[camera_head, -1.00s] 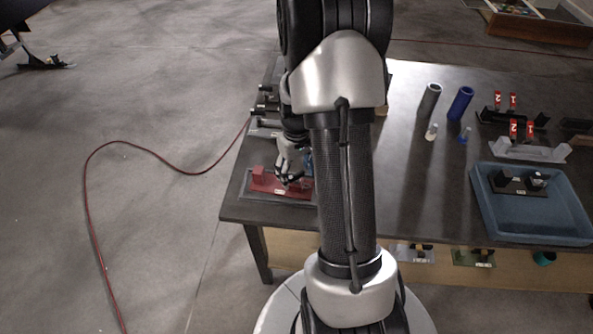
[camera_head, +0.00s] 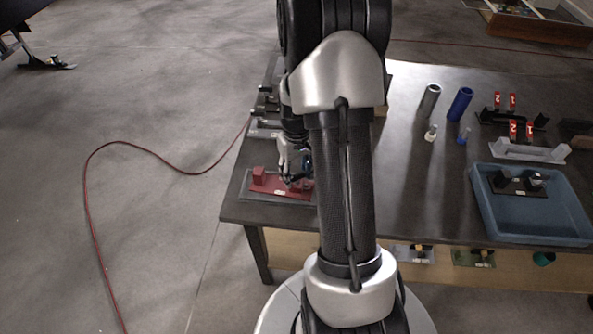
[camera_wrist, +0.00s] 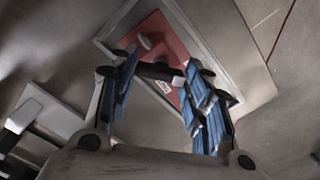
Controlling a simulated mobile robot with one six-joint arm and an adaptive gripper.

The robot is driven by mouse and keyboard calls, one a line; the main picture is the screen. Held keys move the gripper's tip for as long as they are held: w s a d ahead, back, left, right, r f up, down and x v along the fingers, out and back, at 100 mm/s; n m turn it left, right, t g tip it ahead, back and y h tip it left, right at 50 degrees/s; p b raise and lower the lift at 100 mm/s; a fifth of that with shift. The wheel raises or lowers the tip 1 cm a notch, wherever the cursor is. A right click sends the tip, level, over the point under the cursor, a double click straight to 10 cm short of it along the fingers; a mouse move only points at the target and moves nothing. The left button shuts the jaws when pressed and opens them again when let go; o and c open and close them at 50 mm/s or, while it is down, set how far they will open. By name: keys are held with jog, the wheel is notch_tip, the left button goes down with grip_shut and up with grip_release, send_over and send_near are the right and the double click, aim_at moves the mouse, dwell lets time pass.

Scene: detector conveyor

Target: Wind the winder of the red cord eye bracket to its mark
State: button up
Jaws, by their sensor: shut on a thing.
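The red cord eye bracket (camera_head: 268,184) lies on a grey plate at the left front corner of the table. A raised red block stands at its left end. In the wrist view its red base (camera_wrist: 172,42) shows beyond my fingers, with a small white label on it. My gripper (camera_head: 294,181) is down at the bracket's right end. In the wrist view my blue-padded gripper fingers (camera_wrist: 158,78) stand either side of a dark bar, which looks like the winder, and are shut on it. My fingers and arm hide much of the winder, and I cannot make out its mark.
More grey fixtures (camera_head: 264,128) stand behind the bracket along the table's left edge. A blue tray (camera_head: 557,231) holding a dark part, a grey tube (camera_head: 429,101) and a blue tube (camera_head: 460,104) are to the right. A red cord (camera_head: 86,190) lies on the floor.

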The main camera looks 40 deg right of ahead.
aim_at(297, 174)
jog(key=m+p, duration=0.1)
jog(key=m, duration=0.2)
jog(key=shift+m, duration=0.4)
jog(key=shift+m+p, duration=0.35)
jog(key=shift+m, duration=1.55)
jog(key=o, duration=1.1)
jog(key=shift+c, duration=0.2)
notch_tip(297, 174, up, 12)
